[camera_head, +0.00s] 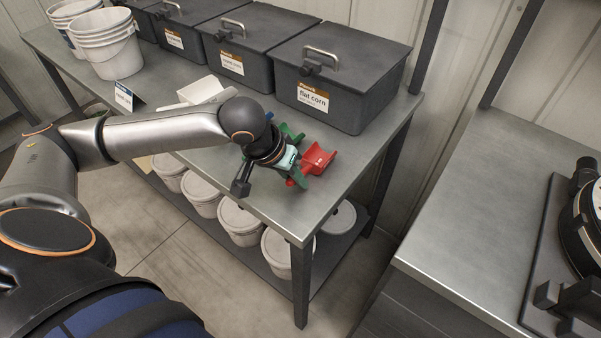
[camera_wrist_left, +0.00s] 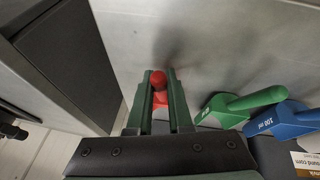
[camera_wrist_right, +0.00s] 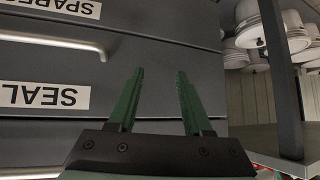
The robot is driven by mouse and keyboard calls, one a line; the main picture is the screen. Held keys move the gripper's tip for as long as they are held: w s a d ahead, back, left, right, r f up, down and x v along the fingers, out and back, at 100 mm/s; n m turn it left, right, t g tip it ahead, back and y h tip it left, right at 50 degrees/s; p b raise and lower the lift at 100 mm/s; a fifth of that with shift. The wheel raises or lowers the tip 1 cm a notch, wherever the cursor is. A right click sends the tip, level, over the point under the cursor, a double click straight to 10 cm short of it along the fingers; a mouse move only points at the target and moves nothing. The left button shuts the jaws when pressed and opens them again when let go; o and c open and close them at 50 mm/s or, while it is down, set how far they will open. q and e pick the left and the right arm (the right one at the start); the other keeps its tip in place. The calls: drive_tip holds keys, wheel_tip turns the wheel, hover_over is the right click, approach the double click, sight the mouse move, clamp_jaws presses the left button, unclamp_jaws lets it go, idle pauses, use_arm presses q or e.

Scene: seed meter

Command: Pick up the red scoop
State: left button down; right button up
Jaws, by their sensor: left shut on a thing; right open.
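The red scoop (camera_head: 318,158) is at the right end of the metal table (camera_head: 345,170), its bowl showing beyond my left gripper. My left gripper (camera_head: 297,168) is shut on it. In the left wrist view, the red handle (camera_wrist_left: 158,82) sits between the two green fingers (camera_wrist_left: 159,95); the rest of the scoop is mostly hidden. I cannot tell whether the scoop touches the table. My right gripper (camera_wrist_right: 160,95) is open and empty in front of grey drawers, in the right wrist view only.
A green scoop (camera_wrist_left: 245,102) and a blue scoop (camera_wrist_left: 285,122) lie beside the left gripper. Dark lidded bins, such as the flat corn bin (camera_head: 340,75), line the table's back. White buckets (camera_head: 240,222) stand on the lower shelf. Another counter (camera_head: 470,200) is across a gap at right.

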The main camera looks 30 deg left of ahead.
use_arm(q)
drive_tip(key=shift+r, duration=0.45)
wheel_tip(320, 180, up, 3)
drive_tip(key=shift+s+f+p, duration=0.15)
drive_tip(key=shift+p, duration=0.2)
drive_tip(key=s+r+b, duration=0.9)
drive_tip(key=s+b, duration=0.2)
drive_tip(key=s, duration=0.2)
drive_tip(key=shift+s+d, duration=0.2)
drive_tip(key=shift+s, duration=0.2)
use_arm(e)
wheel_tip(320, 180, down, 7)
drive_tip(key=w+a, duration=0.1)
drive_tip(key=a, duration=0.1)
drive_tip(key=shift+w+a+r+n+y, duration=0.2)
drive_tip(key=shift+a+n+y, duration=0.1)
drive_tip(key=shift+a+y, duration=0.1)
